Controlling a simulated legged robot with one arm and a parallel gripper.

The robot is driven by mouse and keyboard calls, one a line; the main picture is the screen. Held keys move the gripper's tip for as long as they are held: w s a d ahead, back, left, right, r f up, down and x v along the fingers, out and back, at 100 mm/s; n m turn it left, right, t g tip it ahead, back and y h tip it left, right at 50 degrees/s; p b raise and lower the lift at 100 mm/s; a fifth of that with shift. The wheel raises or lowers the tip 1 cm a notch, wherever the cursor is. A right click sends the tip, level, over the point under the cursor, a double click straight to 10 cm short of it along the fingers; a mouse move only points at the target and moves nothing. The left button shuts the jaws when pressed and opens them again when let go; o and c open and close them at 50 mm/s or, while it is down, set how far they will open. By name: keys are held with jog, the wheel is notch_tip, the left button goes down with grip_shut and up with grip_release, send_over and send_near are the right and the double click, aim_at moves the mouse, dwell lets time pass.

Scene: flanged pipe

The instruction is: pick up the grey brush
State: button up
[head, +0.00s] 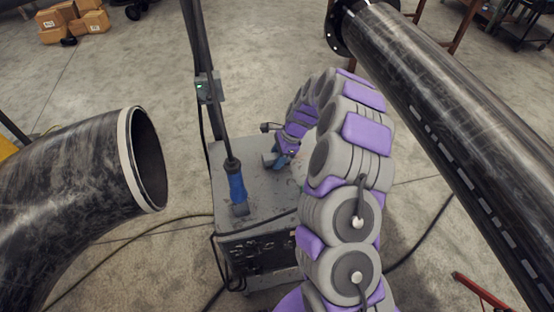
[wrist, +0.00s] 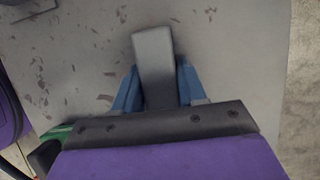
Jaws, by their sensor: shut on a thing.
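The grey brush (wrist: 154,55) shows in the wrist view as a plain grey block between the two blue fingers of my gripper (wrist: 156,88). The fingers are shut on it, one on each side. Its lower end is hidden behind the dark gripper edge. In the head view my gripper (head: 273,158) is low over the top of a grey cart (head: 262,205). The brush is too small there to make out clearly. I cannot tell whether the brush touches the cart top.
A blue-handled tool (head: 236,185) stands on the cart left of my gripper, beside a dark upright post (head: 198,50). A curved pipe (head: 70,190) is at left and a long flanged pipe (head: 455,120) at right. Cardboard boxes (head: 70,22) lie far back.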

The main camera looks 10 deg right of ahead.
aim_at(277, 155)
jog(key=c, duration=0.5)
jog(key=shift+r+b, duration=0.1)
jog(key=shift+b, duration=0.4)
notch_tip(277, 155, up, 10)
jog(key=shift+r+p, duration=0.2)
jog(key=shift+p, duration=0.95)
jog(key=o, duration=0.5)
jog(key=c, duration=0.4)
jog(key=shift+o, duration=0.2)
jog(key=shift+f, duration=0.1)
